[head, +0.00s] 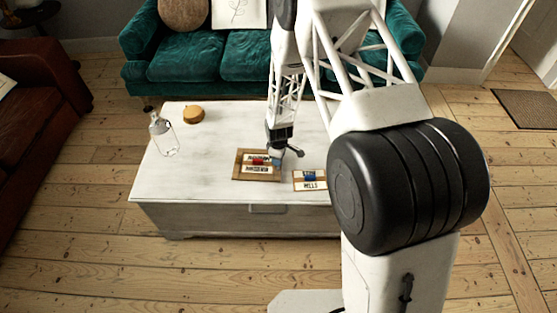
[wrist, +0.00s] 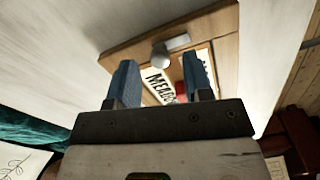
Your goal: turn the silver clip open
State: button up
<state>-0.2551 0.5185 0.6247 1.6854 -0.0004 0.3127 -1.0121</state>
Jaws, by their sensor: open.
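A wooden board (head: 240,172) with lettered cards and a red piece lies flat on the white chest, near its front edge. In the wrist view the board (wrist: 126,47) carries a small silver piece, which looks like the silver clip (wrist: 179,42), with a rounded pale end. My gripper (head: 277,161) is low over the right side of the board. Its blue fingers (wrist: 160,66) are apart, and the clip's rounded end shows between and beyond their tips. I cannot tell any contact. In the head view my gripper hides the clip.
A second lettered board (head: 299,185) with a blue piece lies to the right. A glass bottle (head: 165,140) and a round wooden box (head: 194,114) stand at the chest's back left. The left part of the white chest top (head: 190,175) is clear. A green sofa (head: 180,65) stands behind.

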jog(key=shift+r, duration=2.9)
jog(key=shift+d+r, duration=0.1)
jog(key=shift+r, duration=0.4)
jog(key=s+d+r+m, duration=0.2)
jog(key=s+d+r, duration=0.2)
jog(key=r, duration=0.8)
jog(key=s+d+r+m+t, duration=0.1)
jog(key=s+d+r+m, duration=0.25)
jog(key=r, duration=0.85)
jog(key=s+d+r+m, duration=0.25)
jog(key=s+r, duration=0.25)
jog(key=r, duration=0.7)
jog(key=s+d+r+m, duration=0.2)
jog(key=s+r, duration=0.3)
jog(key=s, duration=0.4)
jog(key=s+d+r+m+t, duration=0.1)
jog(key=s+r, duration=0.4)
jog(key=s, duration=0.5)
jog(key=s+d+r+m, duration=0.3)
jog(key=s+d+r, duration=0.2)
jog(key=s, duration=0.5)
jog(key=shift+d+r+m+t, duration=0.2)
jog(key=shift+d+m+t, duration=0.1)
jog(key=shift+d+m, duration=0.1)
